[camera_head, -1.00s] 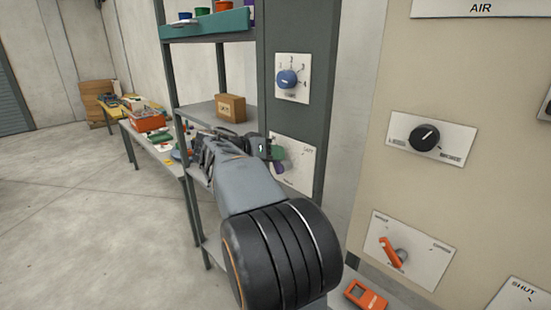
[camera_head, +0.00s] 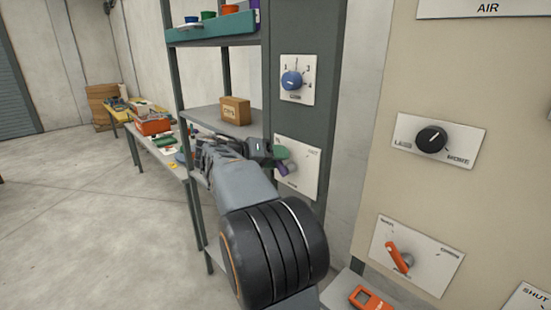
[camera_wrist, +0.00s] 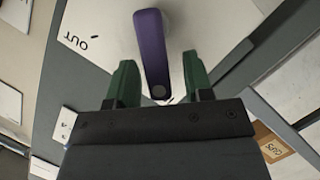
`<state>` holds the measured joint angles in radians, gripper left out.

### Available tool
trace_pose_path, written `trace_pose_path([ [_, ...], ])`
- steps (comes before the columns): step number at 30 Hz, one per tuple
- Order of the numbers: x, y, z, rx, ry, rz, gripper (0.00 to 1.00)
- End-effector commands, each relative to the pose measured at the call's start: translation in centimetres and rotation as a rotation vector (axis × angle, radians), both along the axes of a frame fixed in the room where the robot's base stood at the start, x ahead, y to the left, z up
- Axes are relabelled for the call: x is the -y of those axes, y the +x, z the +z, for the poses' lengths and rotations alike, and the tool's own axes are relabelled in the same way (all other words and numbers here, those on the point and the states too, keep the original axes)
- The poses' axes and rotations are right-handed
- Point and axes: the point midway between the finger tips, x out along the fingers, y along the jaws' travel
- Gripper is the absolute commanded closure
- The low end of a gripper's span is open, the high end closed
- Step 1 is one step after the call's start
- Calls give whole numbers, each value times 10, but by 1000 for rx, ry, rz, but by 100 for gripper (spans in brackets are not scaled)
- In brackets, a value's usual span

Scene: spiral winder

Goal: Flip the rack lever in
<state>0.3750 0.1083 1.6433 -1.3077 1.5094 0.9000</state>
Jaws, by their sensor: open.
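The rack lever appears to be the purple lever (camera_wrist: 152,48) on a white plate (camera_wrist: 108,22) marked OUT in the wrist view. In the head view its plate (camera_head: 309,170) is on the dark grey post, with the lever mostly hidden by my gripper. My gripper (camera_wrist: 159,62) has two green fingers, open, one on each side of the lever's free end. A gap shows on both sides, so the fingers do not appear to touch it. My gripper (camera_head: 281,160) is close to the plate in the head view.
A blue knob (camera_head: 291,80) is above the plate. A shelf rack (camera_head: 190,118) with a cardboard box (camera_head: 235,110) stands left of the post. At right, a beige panel (camera_head: 450,85) carries a black knob (camera_head: 431,139) and an orange lever (camera_head: 399,257). The floor at left is clear.

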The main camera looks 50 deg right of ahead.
Motion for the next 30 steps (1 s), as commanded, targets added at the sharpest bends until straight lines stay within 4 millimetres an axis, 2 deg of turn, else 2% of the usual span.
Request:
trace_pose_path([
  [5, -3, 2, 1, 1, 0, 1, 53],
  [8, -13, 6, 3, 3, -1, 3, 53],
  [21, -91, 35, 26, 2, -1, 5, 53],
  [30, -120, 46, 35, 0, 0, 1, 53],
])
